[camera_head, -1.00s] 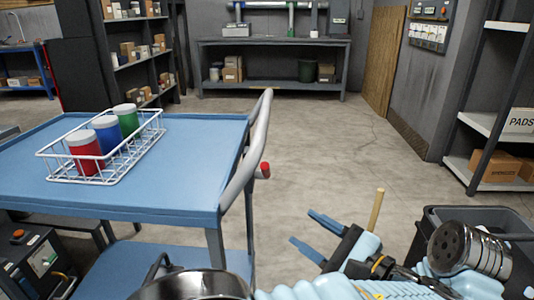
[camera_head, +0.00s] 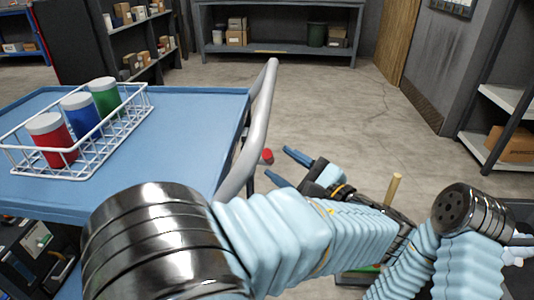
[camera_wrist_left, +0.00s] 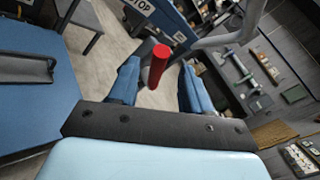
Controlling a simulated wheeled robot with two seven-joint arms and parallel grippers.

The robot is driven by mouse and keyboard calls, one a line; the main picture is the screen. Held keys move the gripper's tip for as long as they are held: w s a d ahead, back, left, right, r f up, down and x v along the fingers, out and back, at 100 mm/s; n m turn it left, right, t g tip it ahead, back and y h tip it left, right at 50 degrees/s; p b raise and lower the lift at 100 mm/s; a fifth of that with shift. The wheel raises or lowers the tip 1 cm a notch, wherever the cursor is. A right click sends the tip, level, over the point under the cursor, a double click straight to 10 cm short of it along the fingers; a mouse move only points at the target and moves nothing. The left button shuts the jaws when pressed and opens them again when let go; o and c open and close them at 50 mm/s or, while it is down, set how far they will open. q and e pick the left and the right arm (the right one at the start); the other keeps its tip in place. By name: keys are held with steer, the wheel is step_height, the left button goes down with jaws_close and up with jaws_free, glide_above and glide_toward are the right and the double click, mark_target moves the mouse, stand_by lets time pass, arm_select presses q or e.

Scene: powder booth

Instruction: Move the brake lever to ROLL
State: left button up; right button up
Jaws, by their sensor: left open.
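The brake lever shows as a red grip (camera_head: 267,155) beside the grey handle rail at the right end of the blue cart (camera_head: 190,150). My left gripper (camera_head: 288,168) is open just to the right of the red grip, with its blue fingers pointing left towards it. In the left wrist view the red grip (camera_wrist_left: 157,64) appears between the two open blue fingers (camera_wrist_left: 158,80); I cannot tell whether it touches either one. A blue plate with "STOP" lettering (camera_wrist_left: 140,6) shows beyond it. The word ROLL is not readable.
A white wire basket (camera_head: 125,128) with red, blue and green lidded jars stands on the cart. The curved grey handle rail (camera_head: 258,125) rises close to my left gripper. A workbench (camera_head: 280,50) stands at the back and a shelf (camera_head: 500,100) at the right. The floor between is clear.

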mark_target(272, 157)
arm_select(q)
steer(key=x, duration=0.5)
steer(key=shift+w+a, duration=0.2)
jaws_close()
